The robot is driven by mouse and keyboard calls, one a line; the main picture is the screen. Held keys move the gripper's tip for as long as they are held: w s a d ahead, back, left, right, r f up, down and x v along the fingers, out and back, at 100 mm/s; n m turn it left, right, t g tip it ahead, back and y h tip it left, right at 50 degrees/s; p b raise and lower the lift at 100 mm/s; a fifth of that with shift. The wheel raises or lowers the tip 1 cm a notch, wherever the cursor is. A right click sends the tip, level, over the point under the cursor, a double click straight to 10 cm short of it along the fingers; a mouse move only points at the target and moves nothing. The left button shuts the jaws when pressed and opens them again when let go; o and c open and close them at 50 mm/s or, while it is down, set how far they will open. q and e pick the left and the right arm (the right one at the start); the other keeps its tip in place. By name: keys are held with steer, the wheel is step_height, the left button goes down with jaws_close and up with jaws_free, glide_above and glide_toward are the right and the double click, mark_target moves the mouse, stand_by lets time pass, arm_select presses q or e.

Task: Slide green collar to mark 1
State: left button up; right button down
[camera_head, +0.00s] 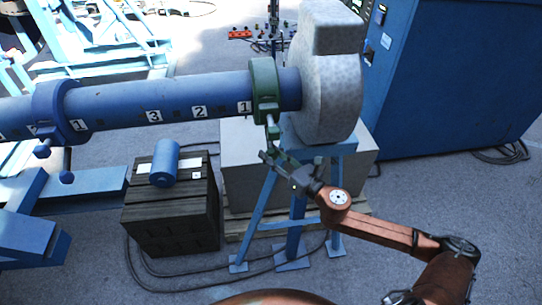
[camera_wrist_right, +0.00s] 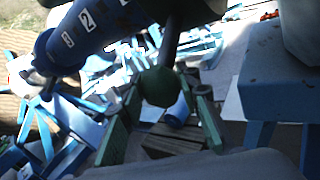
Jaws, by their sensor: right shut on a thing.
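The green collar (camera_head: 264,92) is a ring around the thick blue shaft (camera_head: 170,98), near the shaft's right end. White number labels run along the shaft, and mark 1 (camera_head: 244,107) is just left of the collar. A handle with a green ball knob (camera_wrist_right: 161,86) hangs from the collar. My right gripper (camera_head: 274,150) is below the collar, shut on the knob. In the right wrist view its green finger pads lie on either side of the knob. The collar's far side is hidden. My left gripper is not in view.
A blue collar (camera_head: 62,112) with knobs sits on the shaft farther left. A grey rounded block (camera_head: 328,90) stands at the shaft's right end on a blue stand (camera_head: 258,222). A dark crate (camera_head: 170,228) with a blue cylinder (camera_head: 165,163) stands below the shaft. A blue cabinet (camera_head: 455,80) is at right.

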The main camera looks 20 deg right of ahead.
steer(key=shift+d, duration=0.15)
steer(key=c, duration=1.6)
jaws_free()
steer(key=shift+d, duration=0.2)
steer(key=shift+o, duration=0.8)
steer(key=shift+a, duration=0.15)
steer(key=shift+s, duration=0.1)
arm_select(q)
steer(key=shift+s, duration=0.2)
arm_select(e)
steer(key=v, duration=1.2)
